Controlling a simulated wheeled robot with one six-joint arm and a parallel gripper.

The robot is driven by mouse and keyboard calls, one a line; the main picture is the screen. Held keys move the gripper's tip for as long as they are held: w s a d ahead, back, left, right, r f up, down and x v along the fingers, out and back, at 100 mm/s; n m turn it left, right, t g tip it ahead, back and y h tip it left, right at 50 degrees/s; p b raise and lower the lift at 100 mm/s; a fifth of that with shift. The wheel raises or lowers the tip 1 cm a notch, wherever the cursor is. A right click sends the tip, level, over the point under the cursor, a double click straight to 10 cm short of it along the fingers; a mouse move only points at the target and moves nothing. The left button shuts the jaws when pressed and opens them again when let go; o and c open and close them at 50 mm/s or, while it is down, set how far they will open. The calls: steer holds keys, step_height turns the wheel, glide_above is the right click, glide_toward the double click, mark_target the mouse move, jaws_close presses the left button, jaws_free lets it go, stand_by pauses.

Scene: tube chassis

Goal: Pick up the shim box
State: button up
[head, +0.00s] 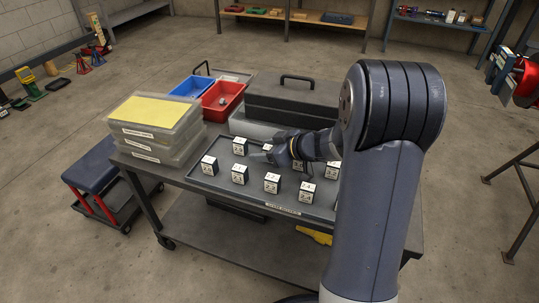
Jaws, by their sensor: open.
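Several small dark boxes with white labelled tops stand on a grey tray (222,189) on the cart. They include a box at the left (209,165), a box at the back (240,145), and a box at the front middle (272,183). My gripper (260,156) is open over the middle of the tray, among the boxes. I cannot see anything between its fingers. My arm hides the right part of the tray.
Stacked clear cases with a yellow top (152,111) stand at the cart's left. A blue bin (194,88), a red bin (222,101) and a black toolbox with a handle (290,100) stand behind the tray. A blue-topped stool (92,165) is left of the cart.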

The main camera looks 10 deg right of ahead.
steer(key=shift+c, duration=0.5)
steer(key=c, duration=1.1)
